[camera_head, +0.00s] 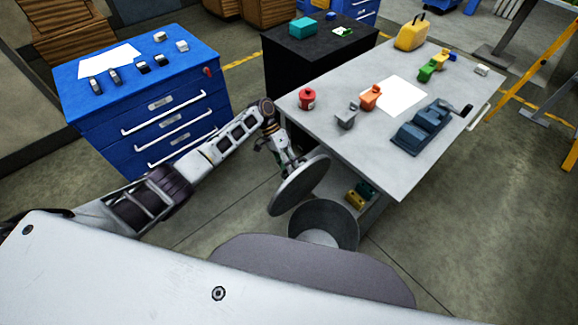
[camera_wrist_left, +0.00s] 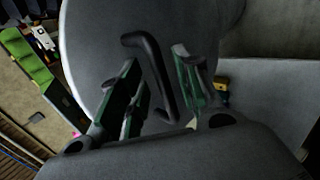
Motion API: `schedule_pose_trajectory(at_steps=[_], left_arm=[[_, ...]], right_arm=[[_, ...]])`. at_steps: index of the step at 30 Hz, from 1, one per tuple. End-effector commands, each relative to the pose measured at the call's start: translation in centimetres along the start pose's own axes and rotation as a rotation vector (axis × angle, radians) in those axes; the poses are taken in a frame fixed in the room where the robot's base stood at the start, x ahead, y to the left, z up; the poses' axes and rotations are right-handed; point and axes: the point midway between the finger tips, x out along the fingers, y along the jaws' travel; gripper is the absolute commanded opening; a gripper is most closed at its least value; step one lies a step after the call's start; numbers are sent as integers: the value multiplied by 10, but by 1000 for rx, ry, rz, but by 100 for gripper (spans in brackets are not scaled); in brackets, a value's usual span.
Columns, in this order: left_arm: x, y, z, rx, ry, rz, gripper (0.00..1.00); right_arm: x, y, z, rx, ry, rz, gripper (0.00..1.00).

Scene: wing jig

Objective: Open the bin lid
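The bin (camera_head: 325,222) is a grey round container on the floor in front of the table, with its dark inside showing. Its lid (camera_head: 299,186), a grey disc, is raised and steeply tilted at the bin's upper left side, clear of most of the opening. My left gripper (camera_head: 286,166) is at the lid's outer face. In the left wrist view, the lid's black bar handle (camera_wrist_left: 156,72) lies between the green-padded fingers of my left gripper (camera_wrist_left: 158,75). The fingers are apart, with gaps beside the handle. My right gripper is out of view.
A grey table (camera_head: 380,160) with a red pot, toy-like parts and a paper stands right of the bin. A blue drawer cabinet (camera_head: 150,95) is at left, a black cabinet (camera_head: 315,50) behind. Bare floor lies between the blue cabinet and the bin.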

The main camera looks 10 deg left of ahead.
Motion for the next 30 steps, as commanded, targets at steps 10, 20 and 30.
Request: schedule_pose_trajectory(at_steps=[10, 20, 30], left_arm=[[-19, 0, -1, 1, 3, -1, 33], [-66, 0, -1, 0, 2, -1, 33], [-109, -1, 0, -2, 0, -1, 33]], right_arm=[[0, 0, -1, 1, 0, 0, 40], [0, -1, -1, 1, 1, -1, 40], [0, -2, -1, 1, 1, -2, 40]])
